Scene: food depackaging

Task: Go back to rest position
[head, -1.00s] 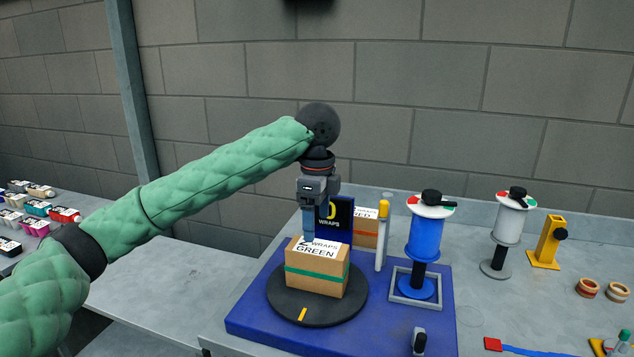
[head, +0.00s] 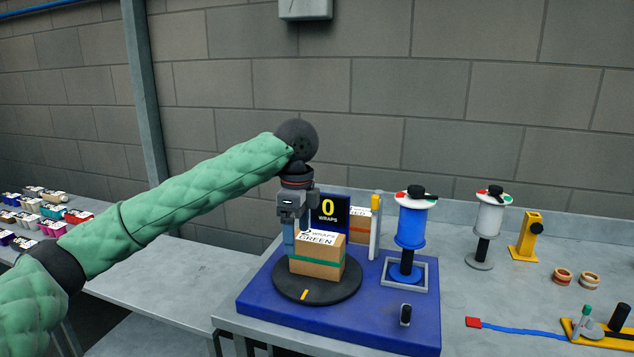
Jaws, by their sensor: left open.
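My left arm, in a green quilted sleeve, reaches in from the left in the head view. My left gripper (head: 290,240) points down at the left edge of a cardboard box (head: 317,268). Its jaws are open, and I cannot tell whether they touch the box. The box has a green band and a label that reads "WRAPS GREEN". It sits on a black turntable (head: 340,291) on a blue base (head: 300,318). My right gripper is not in view.
A "0 WRAPS" display (head: 328,211) and a second box (head: 360,226) stand behind. A blue spool (head: 411,228) and a white spool (head: 487,222) stand to the right, with a yellow stand (head: 526,238). Several small packages lie on the far left table (head: 165,270).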

